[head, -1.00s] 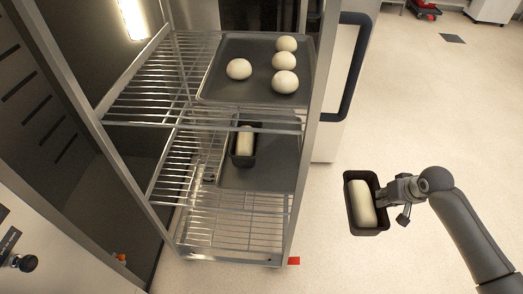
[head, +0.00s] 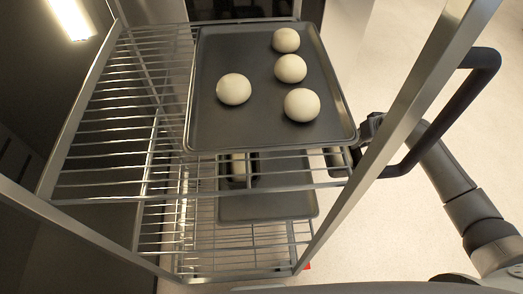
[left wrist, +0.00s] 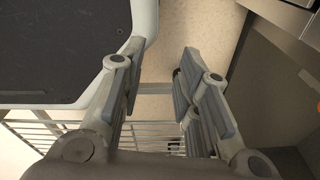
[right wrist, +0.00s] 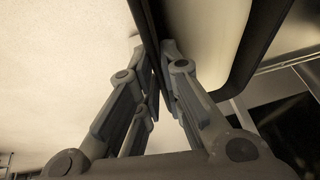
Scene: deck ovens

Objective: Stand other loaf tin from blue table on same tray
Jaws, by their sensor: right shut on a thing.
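My right gripper (right wrist: 158,70) is shut on the wall of a dark loaf tin (right wrist: 262,50) with pale dough in it. In the head view this tin (head: 340,160) shows only in part, at the right side of the rack below the upper tray's level; the rack post and tray hide much of it. The other loaf tin (head: 254,167), with dough, stands on the lower tray (head: 270,205), partly hidden by the upper tray. My left gripper (left wrist: 162,60) is open and empty in the left wrist view; it is out of the head view.
The upper tray (head: 240,125) holds several round dough balls (head: 290,68). The rack's front right post (head: 405,125) stands between the head camera and my right gripper. Wire shelf bars (head: 110,140) lie left of the trays. The lower tray's right part looks bare.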

